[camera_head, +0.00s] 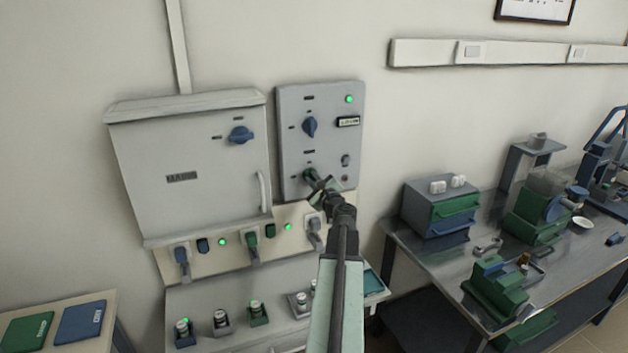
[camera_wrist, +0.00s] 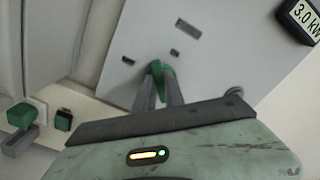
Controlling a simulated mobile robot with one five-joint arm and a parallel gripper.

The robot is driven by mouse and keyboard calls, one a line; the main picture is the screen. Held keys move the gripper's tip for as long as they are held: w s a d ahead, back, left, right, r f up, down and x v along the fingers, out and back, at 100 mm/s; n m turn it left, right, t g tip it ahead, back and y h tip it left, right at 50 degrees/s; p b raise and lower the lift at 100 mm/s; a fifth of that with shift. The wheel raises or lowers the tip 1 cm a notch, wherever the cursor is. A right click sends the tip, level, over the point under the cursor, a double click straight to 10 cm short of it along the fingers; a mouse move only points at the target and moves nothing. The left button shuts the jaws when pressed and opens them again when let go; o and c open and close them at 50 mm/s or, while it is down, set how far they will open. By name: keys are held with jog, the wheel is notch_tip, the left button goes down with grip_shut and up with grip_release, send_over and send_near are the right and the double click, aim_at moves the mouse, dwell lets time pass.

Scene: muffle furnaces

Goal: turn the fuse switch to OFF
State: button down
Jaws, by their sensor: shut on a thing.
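A grey control panel (camera_head: 290,97) hangs on the wall with a blue rotary knob (camera_head: 310,126) above and a green rotary knob (camera_head: 308,174) below. My gripper (camera_head: 316,182) is at the green knob and partly hides it. In the wrist view my gripper (camera_wrist: 159,88) has its two fingers shut on the green knob (camera_wrist: 160,71), one on each side. The small labels near the knobs are too small to read, so I cannot tell which one is the fuse switch.
A grey cabinet (camera_head: 195,203) with a blue knob (camera_head: 241,135) stands left of the panel. Below are plugs and green lamps on a strip (camera_head: 205,260). A steel table (camera_head: 400,240) with devices stands at right. A small display (camera_head: 348,121) is on the panel.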

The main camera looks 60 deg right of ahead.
jog(key=n, duration=0.5)
jog(key=shift+a+f+n, duration=0.1)
jog(key=shift+f+n, duration=0.1)
jog(key=shift+n, duration=0.1)
jog(key=shift+f+n+b, duration=0.15)
jog(key=shift+n+b, duration=0.15)
jog(key=shift+n, duration=1.8)
jog(key=c, duration=1.4)
grip_release()
jog(key=shift+c, duration=0.2)
jog(key=v, duration=0.8)
jog(key=shift+w, duration=0.1)
